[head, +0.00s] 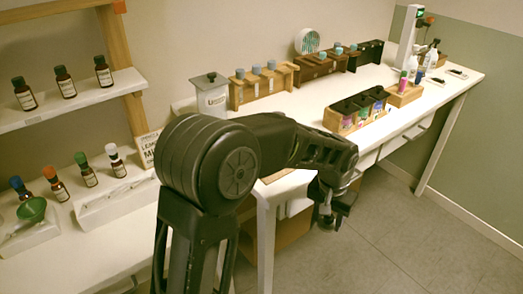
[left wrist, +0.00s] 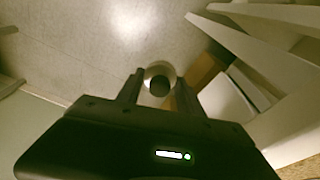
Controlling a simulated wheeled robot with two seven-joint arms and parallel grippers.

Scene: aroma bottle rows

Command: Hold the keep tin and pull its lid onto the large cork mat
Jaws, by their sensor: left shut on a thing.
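My left gripper (head: 332,208) hangs past the front edge of the table, over the floor. In the left wrist view its fingers (left wrist: 157,82) are shut on a small round thing (left wrist: 159,70) with a pale rim and dark centre; I cannot tell whether it is the keep tin or a lid. A tan patch (head: 283,174) at the table's front edge, mostly hidden by my arm, may be the cork mat. My right gripper is out of view.
Wooden racks with grey-capped bottles (head: 257,84) stand along the back of the table. Shelves with brown bottles (head: 64,83) are at left. The middle tabletop (head: 300,103) is clear.

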